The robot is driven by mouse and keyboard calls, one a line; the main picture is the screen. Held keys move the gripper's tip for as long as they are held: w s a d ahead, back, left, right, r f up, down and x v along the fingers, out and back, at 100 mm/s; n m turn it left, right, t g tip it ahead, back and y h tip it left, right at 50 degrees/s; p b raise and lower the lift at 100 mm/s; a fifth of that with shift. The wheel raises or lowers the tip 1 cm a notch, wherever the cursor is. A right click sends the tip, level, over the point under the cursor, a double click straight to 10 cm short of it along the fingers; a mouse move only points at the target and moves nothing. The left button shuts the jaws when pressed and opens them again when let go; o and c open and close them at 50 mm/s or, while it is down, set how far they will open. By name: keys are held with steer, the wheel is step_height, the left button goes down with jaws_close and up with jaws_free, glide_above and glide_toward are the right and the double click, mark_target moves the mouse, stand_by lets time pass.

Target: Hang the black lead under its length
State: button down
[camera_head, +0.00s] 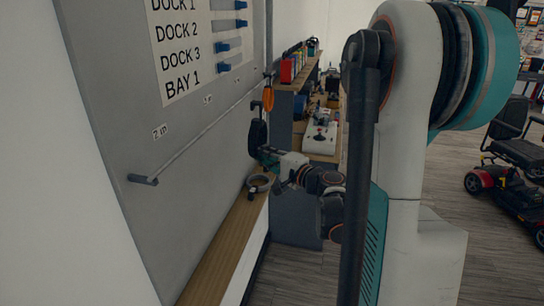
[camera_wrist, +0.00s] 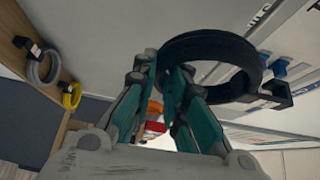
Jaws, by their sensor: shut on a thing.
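My gripper (camera_wrist: 168,72) is shut on the black lead (camera_wrist: 208,40), a thick coil with a black plug. In the head view the black lead (camera_head: 257,137) hangs upright in front of the grey board (camera_head: 120,110), above the wooden ledge (camera_head: 228,240), and my gripper (camera_head: 270,158) is at its lower right. On the board, the label "2 m" (camera_head: 160,131) is near and "4 m" (camera_head: 208,99) farther along; labels beyond are too small to read. A thin rail (camera_head: 195,137) runs below the labels, with a dark end piece (camera_head: 143,180) under "2 m".
An orange lead (camera_head: 268,97) hangs at the rail's far end. Blue holders (camera_head: 222,47) stick out beside the dock labels. Shelves (camera_head: 318,150) with goods stand beyond.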

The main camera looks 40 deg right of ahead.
steer(key=w+a+f, duration=0.2)
steer(key=w+a, duration=0.4)
steer(key=w, duration=0.1)
steer(key=shift+w+b, duration=0.25)
steer(key=shift+b, duration=0.15)
stand_by(0.6)
steer(key=shift+d, duration=0.1)
steer(key=c, duration=1.5)
jaws_free()
steer(key=shift+c, duration=0.2)
steer(key=s+d, duration=0.1)
steer(key=s, duration=1.1)
